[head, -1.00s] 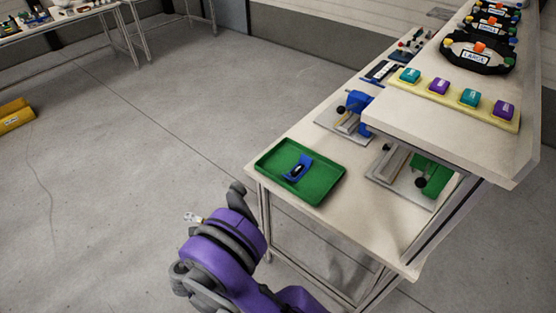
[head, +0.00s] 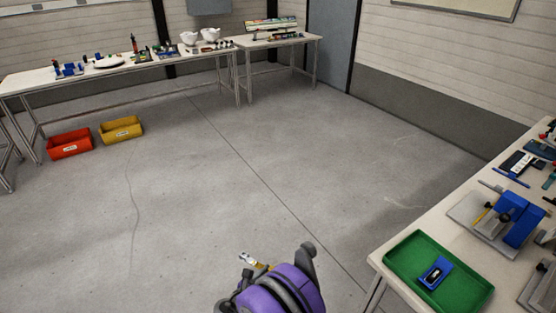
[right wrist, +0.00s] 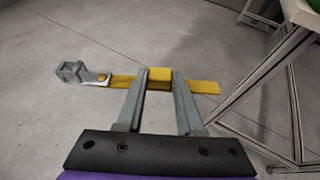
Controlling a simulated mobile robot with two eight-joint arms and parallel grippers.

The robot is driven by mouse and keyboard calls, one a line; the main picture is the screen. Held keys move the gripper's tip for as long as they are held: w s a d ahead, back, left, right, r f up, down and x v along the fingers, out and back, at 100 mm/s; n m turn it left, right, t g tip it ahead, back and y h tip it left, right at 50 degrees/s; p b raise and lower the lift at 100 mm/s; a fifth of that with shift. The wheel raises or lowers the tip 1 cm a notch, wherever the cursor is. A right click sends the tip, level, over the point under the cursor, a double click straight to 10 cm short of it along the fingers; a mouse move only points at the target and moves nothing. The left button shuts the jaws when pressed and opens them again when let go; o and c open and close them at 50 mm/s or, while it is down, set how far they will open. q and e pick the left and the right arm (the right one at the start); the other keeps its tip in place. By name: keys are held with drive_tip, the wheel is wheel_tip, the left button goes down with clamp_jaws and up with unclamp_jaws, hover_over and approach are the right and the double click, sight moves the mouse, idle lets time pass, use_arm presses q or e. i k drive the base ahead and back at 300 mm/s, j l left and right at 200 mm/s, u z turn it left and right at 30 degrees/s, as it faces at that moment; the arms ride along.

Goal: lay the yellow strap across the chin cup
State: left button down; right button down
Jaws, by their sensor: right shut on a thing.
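The yellow strap (right wrist: 205,87) shows in the right wrist view, with a grey metal buckle (right wrist: 74,73) at its left end. My right gripper (right wrist: 159,78) is shut on the strap's middle, and the strap sticks out on both sides over the floor. In the head view my purple right arm is at the bottom middle, and a small pale and yellow end of the strap (head: 252,260) shows beside it. A small blue piece (head: 435,272) lies in a green tray (head: 402,262) on the right table; I cannot tell if it is the chin cup. My left gripper is out of view.
Blue clamp fixture (head: 512,215) stands behind the tray. A long bench (head: 90,75) with white shells (head: 200,36) and several parts stands at the far left; red (head: 69,144) and yellow (head: 121,130) bins are on the floor before it. The middle floor is clear.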

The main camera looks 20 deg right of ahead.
sight(426, 281)
drive_tip(key=i+z, duration=0.2)
drive_tip(key=z, duration=0.25)
drive_tip(key=j+z, duration=0.15)
drive_tip(key=z, duration=0.3)
drive_tip(key=k+z, duration=0.15)
drive_tip(key=z, duration=0.25)
